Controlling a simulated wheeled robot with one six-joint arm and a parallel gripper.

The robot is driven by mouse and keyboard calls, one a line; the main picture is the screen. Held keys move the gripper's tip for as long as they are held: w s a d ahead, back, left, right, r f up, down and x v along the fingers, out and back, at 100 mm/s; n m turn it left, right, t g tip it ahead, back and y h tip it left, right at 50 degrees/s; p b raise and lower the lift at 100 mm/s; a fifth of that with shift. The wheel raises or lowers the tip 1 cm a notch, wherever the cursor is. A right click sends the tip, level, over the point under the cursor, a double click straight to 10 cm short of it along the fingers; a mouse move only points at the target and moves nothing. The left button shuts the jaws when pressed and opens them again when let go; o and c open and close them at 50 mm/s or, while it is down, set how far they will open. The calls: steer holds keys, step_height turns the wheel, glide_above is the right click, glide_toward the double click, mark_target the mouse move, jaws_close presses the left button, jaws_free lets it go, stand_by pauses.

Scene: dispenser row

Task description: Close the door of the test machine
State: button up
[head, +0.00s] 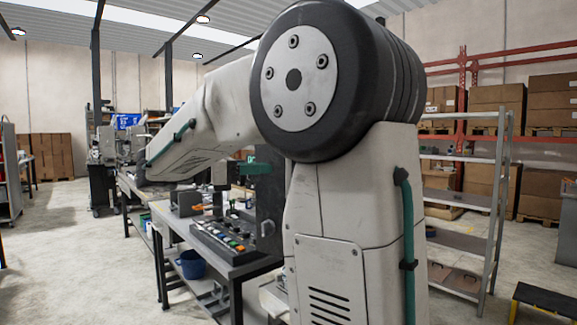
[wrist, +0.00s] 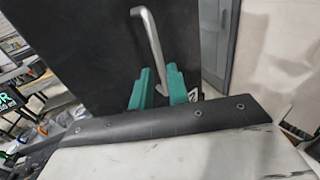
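The door (wrist: 80,45) of the test machine is a dark, flat panel in the wrist view. A bent silver bar handle (wrist: 149,38) stands out from it. My gripper (wrist: 162,75) has two teal fingers, one on each side of the handle's lower part. How far the door stands open cannot be told.
A metal shelf rack (head: 497,200) stands at the right, with boxes behind. The concrete floor at the left is clear.

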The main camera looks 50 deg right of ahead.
steer(key=x, duration=0.7)
steer(key=shift+d+r, duration=0.3)
steer(key=shift+d, duration=0.1)
jaws_close()
